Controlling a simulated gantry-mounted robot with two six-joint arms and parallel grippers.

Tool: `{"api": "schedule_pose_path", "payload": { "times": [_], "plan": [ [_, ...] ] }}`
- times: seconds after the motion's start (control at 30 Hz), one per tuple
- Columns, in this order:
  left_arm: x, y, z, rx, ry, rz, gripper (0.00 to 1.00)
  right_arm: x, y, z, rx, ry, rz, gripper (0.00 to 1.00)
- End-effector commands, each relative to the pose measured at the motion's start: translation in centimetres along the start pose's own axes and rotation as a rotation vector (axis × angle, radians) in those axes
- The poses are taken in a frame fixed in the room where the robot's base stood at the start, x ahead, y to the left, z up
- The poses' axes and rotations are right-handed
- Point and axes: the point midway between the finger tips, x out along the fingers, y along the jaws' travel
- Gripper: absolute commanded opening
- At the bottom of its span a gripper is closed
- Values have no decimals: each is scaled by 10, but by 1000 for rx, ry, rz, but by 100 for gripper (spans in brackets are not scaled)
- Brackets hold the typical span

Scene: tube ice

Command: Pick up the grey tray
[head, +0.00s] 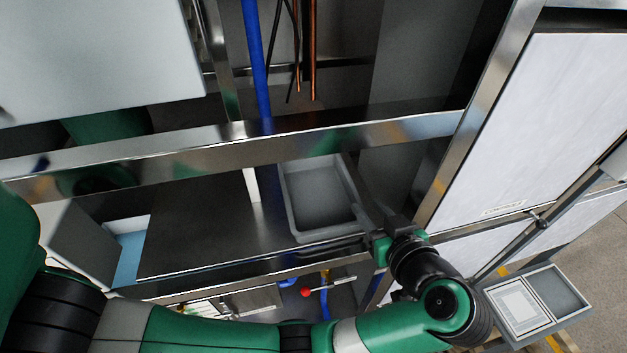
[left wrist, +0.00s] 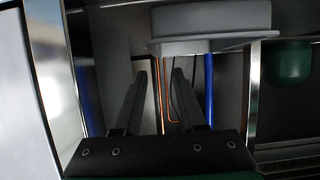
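The grey tray (head: 318,196) is a shallow, empty rectangular tray on the dark metal shelf inside the steel frame. My left gripper (head: 364,203) is at the tray's right side in the head view, its fingers pointing into the frame. In the left wrist view the tray (left wrist: 210,25) shows at the top, above and to the right of the fingertips. The left gripper (left wrist: 160,76) is open there, with an empty gap between its two dark fingers. I cannot tell whether a finger touches the tray. My right gripper is not in view.
A steel crossbar (head: 330,133) runs in front of the upper opening. A blue pipe (head: 256,65) and copper pipes (head: 312,50) stand behind. A white panel (head: 550,120) is at the right. A two-part grey container (head: 487,295) stands at the lower right. The shelf left of the tray is bare.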

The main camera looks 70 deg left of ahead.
Motion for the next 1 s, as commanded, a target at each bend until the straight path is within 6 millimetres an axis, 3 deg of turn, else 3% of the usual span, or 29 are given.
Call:
{"api": "schedule_pose_path", "payload": {
  "times": [0.13, 0.4, 0.63, 0.9, 1.0],
  "plan": [
    [11, -1, -1, 1, 0, -4, 40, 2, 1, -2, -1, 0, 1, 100],
    [59, 0, -1, 1, 1, -4, 40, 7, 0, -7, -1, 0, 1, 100],
    [68, 1, -1, 0, 0, -1, 40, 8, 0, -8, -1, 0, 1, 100],
    [110, 4, -3, 1, 1, -3, 40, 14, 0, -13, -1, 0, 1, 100],
    [116, 5, -2, 0, 0, -1, 40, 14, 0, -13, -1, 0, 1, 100]
  ]
}}
